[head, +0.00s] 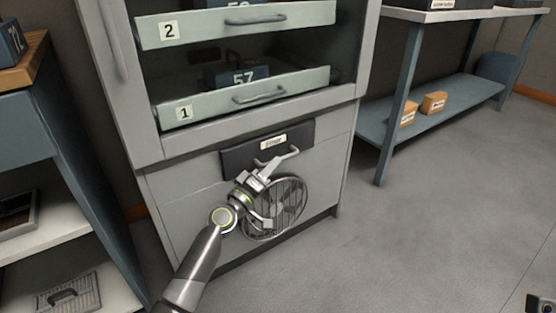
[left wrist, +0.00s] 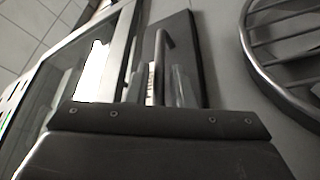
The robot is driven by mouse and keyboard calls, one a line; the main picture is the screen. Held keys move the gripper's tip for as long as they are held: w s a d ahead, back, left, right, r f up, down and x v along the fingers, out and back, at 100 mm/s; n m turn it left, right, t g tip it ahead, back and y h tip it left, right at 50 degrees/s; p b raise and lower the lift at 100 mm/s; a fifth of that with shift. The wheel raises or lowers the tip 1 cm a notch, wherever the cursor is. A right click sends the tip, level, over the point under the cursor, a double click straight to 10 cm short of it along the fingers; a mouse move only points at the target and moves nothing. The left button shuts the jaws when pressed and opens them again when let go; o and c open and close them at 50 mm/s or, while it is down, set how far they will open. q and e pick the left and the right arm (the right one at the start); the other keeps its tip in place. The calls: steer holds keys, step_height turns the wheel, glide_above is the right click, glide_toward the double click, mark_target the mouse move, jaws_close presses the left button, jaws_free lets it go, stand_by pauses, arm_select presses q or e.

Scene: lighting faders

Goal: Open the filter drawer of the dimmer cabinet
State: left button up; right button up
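The dimmer cabinet (head: 160,210) stands in the middle of the head view. Its filter drawer (head: 236,158) has a dark front with a white label and sits flush in the cabinet above a round fan grille. The drawer handle (head: 291,154) is a grey bar; it also shows in the left wrist view (left wrist: 164,40). My left gripper (head: 268,170) is at the drawer front, at the handle. In the left wrist view its fingers (left wrist: 160,88) stand apart on either side of the handle bar, with a gap visible.
The fan grille (head: 285,208) is just below the drawer. Two shallow drawers (head: 215,108) marked 1 and 2 sit above. A shelf unit (head: 30,130) stands at left, a blue bench (head: 455,105) with orange boxes at right. Floor in front is clear.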

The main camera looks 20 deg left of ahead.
arm_select(q)
steer(key=shift+x, duration=1.6)
jaws_close()
